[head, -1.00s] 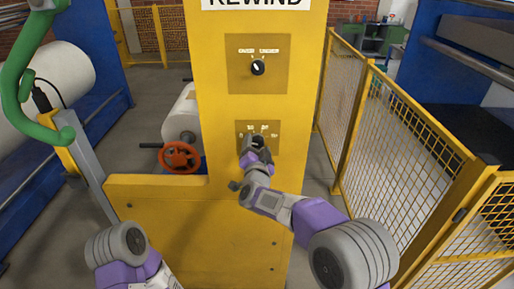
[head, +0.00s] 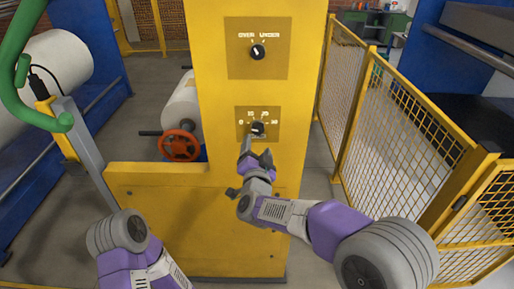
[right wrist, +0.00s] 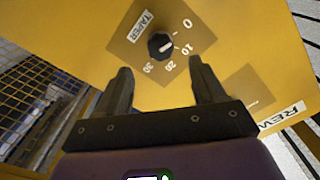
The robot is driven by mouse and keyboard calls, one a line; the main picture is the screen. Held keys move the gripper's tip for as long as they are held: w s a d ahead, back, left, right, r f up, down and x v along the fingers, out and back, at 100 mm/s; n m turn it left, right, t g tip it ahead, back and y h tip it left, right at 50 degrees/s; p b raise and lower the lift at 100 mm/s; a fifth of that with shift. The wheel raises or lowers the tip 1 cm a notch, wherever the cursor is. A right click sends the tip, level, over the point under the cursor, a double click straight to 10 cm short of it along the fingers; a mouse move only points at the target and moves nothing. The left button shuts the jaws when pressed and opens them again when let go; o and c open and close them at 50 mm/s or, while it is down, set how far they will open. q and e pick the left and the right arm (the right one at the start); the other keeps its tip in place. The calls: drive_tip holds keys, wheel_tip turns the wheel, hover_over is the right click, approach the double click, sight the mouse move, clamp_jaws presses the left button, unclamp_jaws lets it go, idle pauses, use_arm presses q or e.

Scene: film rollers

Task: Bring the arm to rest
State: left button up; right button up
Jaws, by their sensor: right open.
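My right gripper (head: 257,152) is open and empty, just below and in front of the lower dial on the yellow post. The dial's black knob (head: 257,128) also shows in the right wrist view (right wrist: 160,46), ahead of the two fingertips (right wrist: 160,68) with a gap between. Its white mark points roughly toward 10 on a plate (right wrist: 190,40) labelled TAPER. My right arm (head: 335,228) reaches in from the lower right. Part of my left arm (head: 125,240) shows at the lower left; its gripper is out of view.
An upper OVER/UNDER knob (head: 257,52) sits on the yellow post (head: 215,90). Yellow mesh fencing (head: 400,140) stands close on the right.

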drive_tip(key=shift+f, duration=0.1)
drive_tip(key=s+d+f+n+g+y, duration=0.1)
drive_tip(key=s+d+f+g, duration=0.2)
drive_tip(key=f, duration=0.8)
drive_tip(key=s+d+f+n+g, duration=0.2)
drive_tip(key=s+d+f+g, duration=0.1)
drive_tip(key=f, duration=0.8)
drive_tip(key=s+d+f+n+g+y, duration=0.1)
drive_tip(key=s+d+f+g, duration=0.2)
drive_tip(key=f, duration=0.8)
drive_tip(key=s+f+g+y, duration=0.1)
drive_tip(key=s+f+g, duration=0.3)
drive_tip(key=s, duration=0.7)
drive_tip(key=s+f+n+g+y, duration=0.1)
drive_tip(key=s+f+g, duration=0.3)
drive_tip(key=s+f, duration=0.5)
drive_tip(key=s, duration=0.3)
drive_tip(key=shift+s+d+g, duration=0.25)
drive_tip(key=shift+d+g, duration=0.05)
drive_tip(key=shift+d, duration=0.1)
